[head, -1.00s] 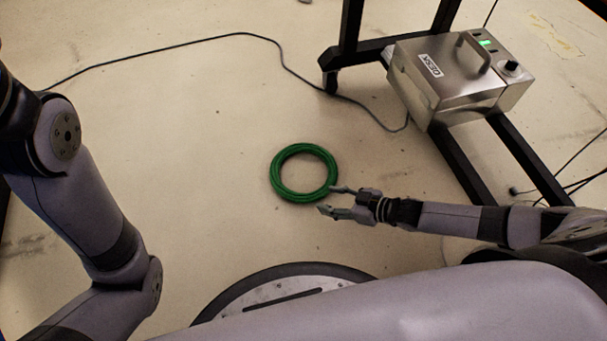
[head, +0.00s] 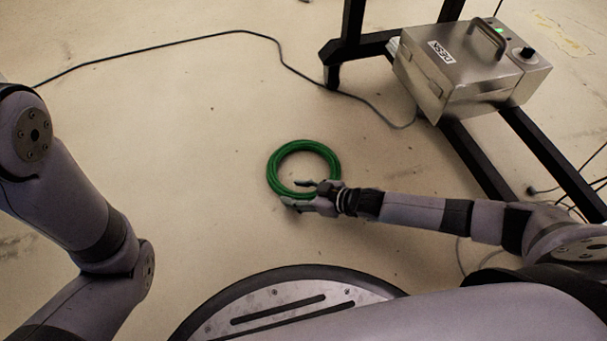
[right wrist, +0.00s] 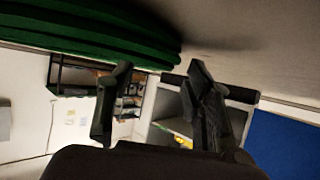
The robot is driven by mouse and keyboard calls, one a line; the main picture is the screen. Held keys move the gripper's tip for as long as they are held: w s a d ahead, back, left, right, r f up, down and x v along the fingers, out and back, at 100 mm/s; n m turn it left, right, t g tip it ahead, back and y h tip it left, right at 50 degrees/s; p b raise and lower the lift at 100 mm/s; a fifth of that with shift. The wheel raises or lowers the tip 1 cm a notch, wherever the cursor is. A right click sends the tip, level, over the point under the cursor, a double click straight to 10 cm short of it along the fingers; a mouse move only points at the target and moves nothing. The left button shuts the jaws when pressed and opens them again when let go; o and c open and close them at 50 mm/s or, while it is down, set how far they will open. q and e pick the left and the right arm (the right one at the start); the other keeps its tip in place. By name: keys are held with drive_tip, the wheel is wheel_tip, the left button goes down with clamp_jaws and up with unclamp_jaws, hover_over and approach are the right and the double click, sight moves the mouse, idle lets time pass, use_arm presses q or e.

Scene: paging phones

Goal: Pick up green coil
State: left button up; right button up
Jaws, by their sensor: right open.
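A green coil (head: 300,146) lies flat on the floor as a ring in the middle of the head view. My right gripper (head: 292,193) is open at the coil's near side, with its fingers over or beside the lower rim; the head view does not show whether they touch it. In the right wrist view, the coil (right wrist: 90,32) fills the upper left as a large green band, beyond the spread, empty fingers (right wrist: 158,68). My left gripper is out of view; only part of my left arm shows.
A metal box (head: 470,68) with a handle rests on a black frame (head: 480,160) at the upper right. A thin black cable (head: 180,42) runs across the floor behind the coil. The floor left of the coil is clear.

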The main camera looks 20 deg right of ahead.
drive_tip(key=shift+b+x, duration=0.4)
drive_tip(key=shift+x, duration=0.55)
drive_tip(key=shift+c, duration=0.3)
clamp_jaws()
drive_tip(key=shift+r, duration=0.1)
